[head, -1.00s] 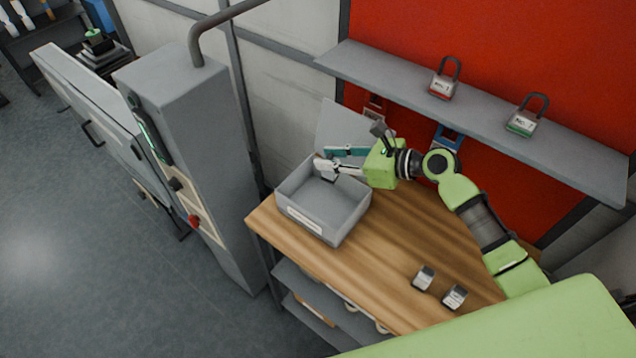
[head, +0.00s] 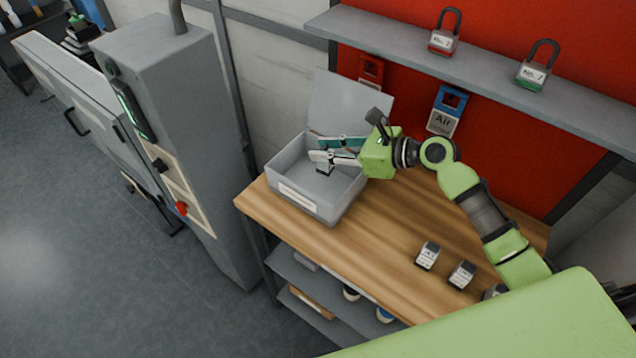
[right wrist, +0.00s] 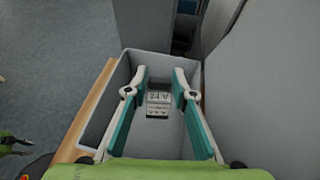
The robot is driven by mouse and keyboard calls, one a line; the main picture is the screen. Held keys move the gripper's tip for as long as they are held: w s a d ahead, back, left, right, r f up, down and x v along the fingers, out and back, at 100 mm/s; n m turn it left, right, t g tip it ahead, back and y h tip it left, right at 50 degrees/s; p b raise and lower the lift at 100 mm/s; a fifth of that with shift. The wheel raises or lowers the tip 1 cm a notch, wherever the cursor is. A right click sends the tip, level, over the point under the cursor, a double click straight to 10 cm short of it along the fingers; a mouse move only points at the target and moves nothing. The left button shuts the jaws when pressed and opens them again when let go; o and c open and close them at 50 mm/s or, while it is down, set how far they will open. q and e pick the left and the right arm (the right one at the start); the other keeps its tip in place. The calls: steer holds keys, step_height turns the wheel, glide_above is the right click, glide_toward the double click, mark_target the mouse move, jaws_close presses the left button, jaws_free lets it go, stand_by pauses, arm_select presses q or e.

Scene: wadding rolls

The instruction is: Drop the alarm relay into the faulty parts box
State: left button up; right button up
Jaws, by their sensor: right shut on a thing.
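The alarm relay (right wrist: 158,104), a small dark block with a pale label reading 24 V, is between the fingers of my right gripper (right wrist: 160,76) in the right wrist view. In the head view my right gripper (head: 322,149) is shut on it, above the open grey box (head: 342,204). The box has a white label on its front, too small to read, and a raised lid (head: 350,106) behind. The relay is mostly hidden by the fingers in the head view.
The box stands at the left end of a wooden workbench (head: 375,245). Two small devices (head: 428,256) (head: 461,275) lie towards its right. A grey shelf (head: 490,66) with two padlocks runs above. A grey cabinet (head: 170,90) stands left of the bench.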

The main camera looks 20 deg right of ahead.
steer(key=o, duration=1.2)
steer(key=shift+r, duration=0.1)
arm_select(q)
steer(key=shift+s+a, duration=0.2)
steer(key=shift+s, duration=0.4)
arm_select(e)
steer(key=v, duration=1.2)
arm_select(q)
steer(key=shift+s, duration=0.1)
arm_select(e)
steer(key=shift+s, duration=0.1)
